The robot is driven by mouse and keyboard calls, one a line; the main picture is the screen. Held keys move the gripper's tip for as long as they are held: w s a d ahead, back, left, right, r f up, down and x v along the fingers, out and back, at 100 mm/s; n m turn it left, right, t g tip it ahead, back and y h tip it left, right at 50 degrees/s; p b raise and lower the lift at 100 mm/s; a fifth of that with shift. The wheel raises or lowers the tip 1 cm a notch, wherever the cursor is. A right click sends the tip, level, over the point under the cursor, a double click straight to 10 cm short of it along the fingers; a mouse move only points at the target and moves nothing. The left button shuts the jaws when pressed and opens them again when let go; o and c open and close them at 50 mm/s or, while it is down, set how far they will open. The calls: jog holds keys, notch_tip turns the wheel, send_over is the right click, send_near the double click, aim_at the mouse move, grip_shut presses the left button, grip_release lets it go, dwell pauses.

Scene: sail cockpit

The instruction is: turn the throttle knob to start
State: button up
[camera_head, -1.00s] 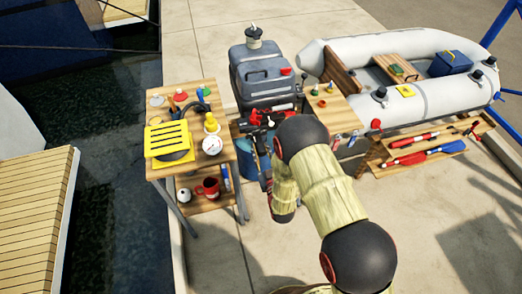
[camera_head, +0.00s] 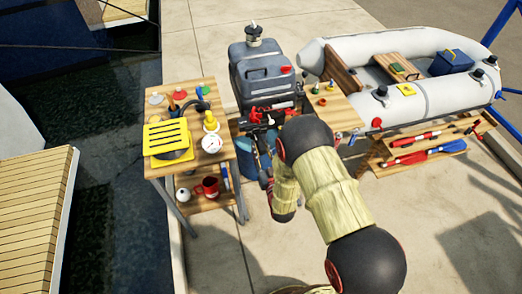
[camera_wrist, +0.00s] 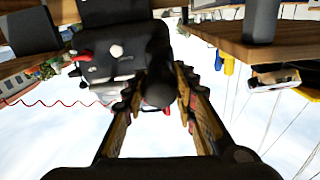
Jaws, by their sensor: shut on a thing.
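The grey outboard motor (camera_head: 265,72) stands between the two wooden tables in the head view. Its dark body also shows in the wrist view (camera_wrist: 105,62), with a white knob (camera_wrist: 116,50) and red parts on it. A dark rounded knob (camera_wrist: 160,90), which looks like the throttle knob, sits between my fingers. My gripper (camera_wrist: 160,97) is shut on this knob, a finger on each side. In the head view my gripper (camera_head: 264,142) is at the front of the motor, small and partly hidden by my arm. The knob's markings cannot be read.
The left table (camera_head: 158,182) holds a yellow slotted thing, a white gauge and a red mug (camera_head: 207,187). The right table (camera_head: 345,115) and a grey inflatable boat (camera_head: 440,100) stand close on the right. A red coiled cord (camera_wrist: 50,103) hangs beside the motor.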

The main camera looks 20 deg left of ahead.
jog(key=m+b, duration=0.2)
jog(key=m, duration=0.2)
jog(key=shift+m, duration=0.4)
dwell(0.4)
jog(key=o, duration=1.2)
jog(key=shift+c, duration=0.2)
jog(key=v, duration=1.2)
jog(key=shift+a, duration=0.1)
